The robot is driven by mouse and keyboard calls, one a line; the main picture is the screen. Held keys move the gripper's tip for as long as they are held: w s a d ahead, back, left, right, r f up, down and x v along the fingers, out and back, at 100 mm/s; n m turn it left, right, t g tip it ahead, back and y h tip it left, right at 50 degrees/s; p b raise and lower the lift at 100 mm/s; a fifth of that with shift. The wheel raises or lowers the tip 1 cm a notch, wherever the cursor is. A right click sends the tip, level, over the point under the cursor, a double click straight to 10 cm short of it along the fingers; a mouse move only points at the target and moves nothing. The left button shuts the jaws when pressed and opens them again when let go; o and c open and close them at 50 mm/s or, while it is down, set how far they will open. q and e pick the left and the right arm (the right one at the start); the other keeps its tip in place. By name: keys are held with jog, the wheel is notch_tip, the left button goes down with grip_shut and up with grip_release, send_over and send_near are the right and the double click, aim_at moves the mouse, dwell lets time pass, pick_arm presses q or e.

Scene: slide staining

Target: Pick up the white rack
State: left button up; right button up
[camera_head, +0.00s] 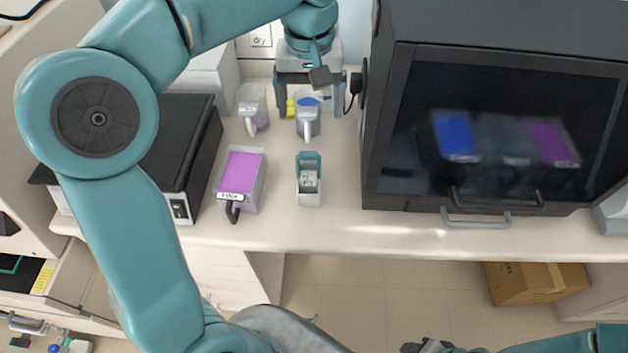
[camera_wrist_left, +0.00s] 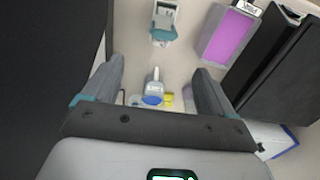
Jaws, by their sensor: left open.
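The small white rack (camera_head: 309,192) stands upright on the bench, with a teal part at its back and pale slips inside. It also shows at the top of the left wrist view (camera_wrist_left: 164,16). My left gripper (camera_head: 309,108) is open and empty, above the bench behind the rack and apart from it. In the left wrist view its two fingers (camera_wrist_left: 158,72) are spread wide, pointing toward the rack. Of my right arm, only parts show at the bottom right edge of the head view; its jaws cannot be made out.
A jug with blue contents (camera_head: 308,124) stands below the left fingers, with a jug of pale purple liquid (camera_head: 254,122) beside it. A purple-topped container (camera_head: 240,172) stands left of the rack. A dark glass-fronted cabinet (camera_head: 490,130) rises at the right; a black box (camera_head: 175,135) stands left.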

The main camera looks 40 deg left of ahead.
pick_arm(q)
send_over(308, 153)
notch_tip(308, 153, down, 7)
notch_tip(308, 153, down, 5)
jog(key=shift+s+r, duration=0.1)
jog(key=shift+r, duration=0.1)
jog(key=shift+f, duration=0.4)
jog(key=shift+c, duration=1)
jog(key=shift+r, duration=0.1)
jog(key=c, duration=1.3)
jog(key=shift+o, duration=0.2)
jog(key=shift+r, duration=0.1)
